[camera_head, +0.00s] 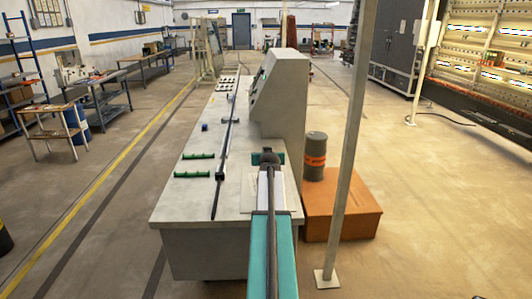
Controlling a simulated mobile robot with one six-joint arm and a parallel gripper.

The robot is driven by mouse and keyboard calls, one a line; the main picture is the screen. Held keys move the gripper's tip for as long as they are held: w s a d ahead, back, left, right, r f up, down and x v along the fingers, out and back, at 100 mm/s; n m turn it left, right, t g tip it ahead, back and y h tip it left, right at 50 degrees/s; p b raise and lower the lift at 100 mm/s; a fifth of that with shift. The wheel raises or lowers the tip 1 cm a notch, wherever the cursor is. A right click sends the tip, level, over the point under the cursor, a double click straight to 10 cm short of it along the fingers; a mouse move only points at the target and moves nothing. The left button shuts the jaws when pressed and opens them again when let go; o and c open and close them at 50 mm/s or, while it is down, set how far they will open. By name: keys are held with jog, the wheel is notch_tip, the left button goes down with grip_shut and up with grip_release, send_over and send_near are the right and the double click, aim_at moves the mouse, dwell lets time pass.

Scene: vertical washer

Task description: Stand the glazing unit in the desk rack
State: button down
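My teal arm reaches forward over the grey desk (182,203) from the bottom of the head view. Its dark end, with my gripper (267,158), is above the desk near the console. The fingers cannot be made out, and I cannot tell whether they hold anything. Two short green racks with small upright pegs, a far one (199,156) and a near one (192,174), lie on the left of the desk and look empty. They may be the desk rack. I cannot clearly identify the glazing unit. Framed glass panels (212,45) stand upright at the desk's far end.
A long dark bar (226,138) runs along the desk beside the racks. A grey console (280,95) rises on the right. A pale post (350,160), an orange box (342,208) and a grey drum (314,150) stand right of the desk.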

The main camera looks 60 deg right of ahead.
dwell(0.5)
jog(key=c, duration=1.4)
grip_release()
jog(key=shift+f, duration=0.15)
jog(key=shift+c, duration=0.2)
jog(key=shift+b+v, duration=0.5)
jog(key=shift+v, duration=0.9)
jog(key=b+v, duration=0.2)
jog(key=v, duration=0.7)
jog(key=shift+s, duration=0.2)
jog(key=shift+a, duration=0.1)
